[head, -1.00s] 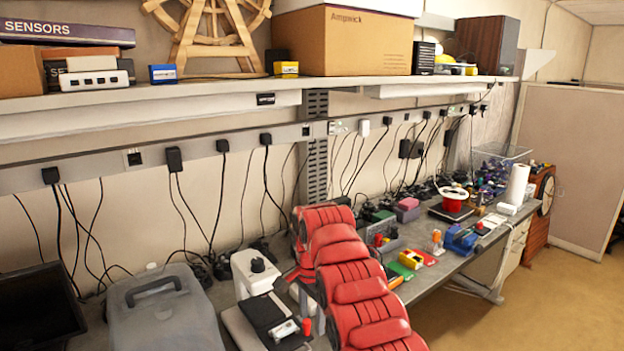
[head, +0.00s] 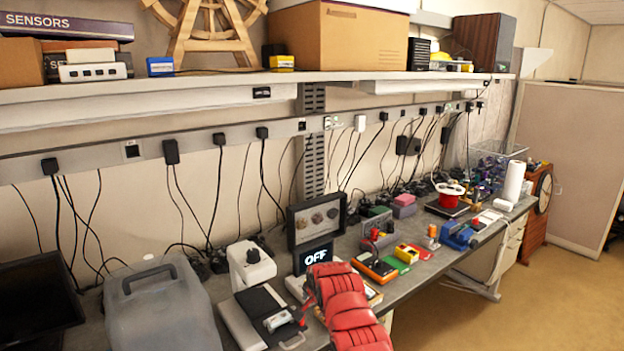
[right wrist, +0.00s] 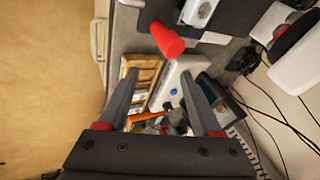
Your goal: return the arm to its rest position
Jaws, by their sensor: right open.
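My right arm (head: 345,305), with red padded segments, comes in from the bottom of the head view and reaches over the front of the bench. Its gripper is hidden behind the arm there. In the right wrist view my right gripper (right wrist: 160,75) is open, with two dark fingers spread apart and nothing held between them. Beyond the fingers lie a white device (right wrist: 178,82), a wooden tray (right wrist: 148,70) and an orange-handled tool. My left gripper is not in view.
The bench (head: 424,272) is crowded. Near the arm are a black display reading OFF (head: 315,257), a framed case (head: 318,222), a black pad (head: 262,302) and a white machine (head: 250,266). A grey case (head: 162,310) stands left. Open floor (head: 520,310) lies right.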

